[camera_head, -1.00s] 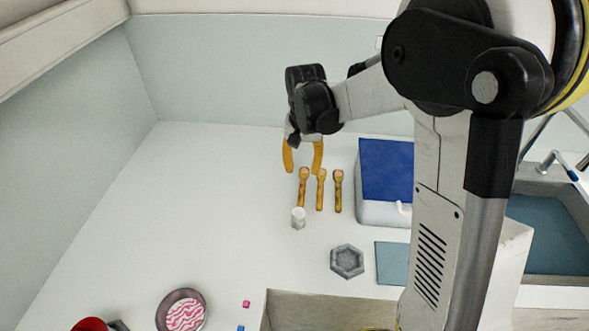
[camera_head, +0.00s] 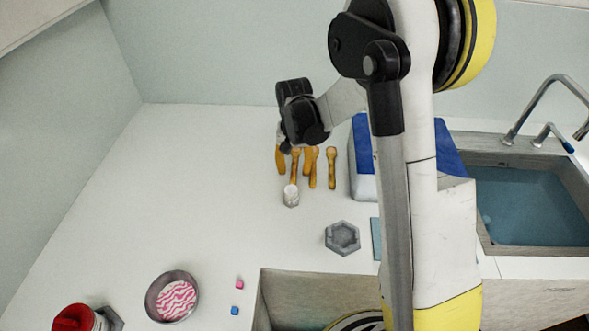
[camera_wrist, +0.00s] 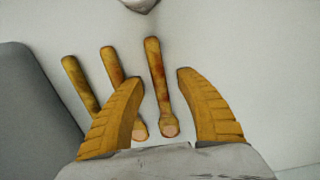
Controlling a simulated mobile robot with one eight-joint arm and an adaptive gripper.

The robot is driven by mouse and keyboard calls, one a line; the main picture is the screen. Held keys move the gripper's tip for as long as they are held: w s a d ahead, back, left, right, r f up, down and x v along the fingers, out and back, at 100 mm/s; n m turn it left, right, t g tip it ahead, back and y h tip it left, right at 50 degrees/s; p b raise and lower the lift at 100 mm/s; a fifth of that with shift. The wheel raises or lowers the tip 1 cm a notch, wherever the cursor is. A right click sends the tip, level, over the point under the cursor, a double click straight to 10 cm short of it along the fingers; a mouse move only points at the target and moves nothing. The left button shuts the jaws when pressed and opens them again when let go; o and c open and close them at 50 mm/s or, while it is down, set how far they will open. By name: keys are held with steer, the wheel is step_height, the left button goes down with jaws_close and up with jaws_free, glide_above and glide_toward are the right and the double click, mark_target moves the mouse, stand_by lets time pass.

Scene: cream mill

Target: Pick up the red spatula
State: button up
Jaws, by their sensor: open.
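Three slender wooden-brown utensils lie side by side on the white counter; I see no plainly red spatula among them. The left one (camera_head: 294,171) lies between the spread yellow fingers of my gripper (camera_head: 295,164), which is open and points down at it. The middle one (camera_head: 313,172) is partly covered by a finger, and the right one (camera_head: 332,167) is clear. In the wrist view, the utensil between the fingers (camera_wrist: 157,78) has a pinkish end and touches neither finger visibly. The other two (camera_wrist: 113,66) lie to its left, partly behind the left finger.
A small white-topped shaker (camera_head: 291,196) stands just in front of the left utensil. A blue-topped box (camera_head: 361,145) is to the right. A grey hexagonal dish (camera_head: 342,238), a bowl (camera_head: 171,296) and a red-topped jar (camera_head: 76,318) stand nearer. The left counter is clear.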

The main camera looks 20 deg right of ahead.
steer(key=shift+r, duration=0.1)
steer(key=shift+c, duration=0.5)
jaws_close()
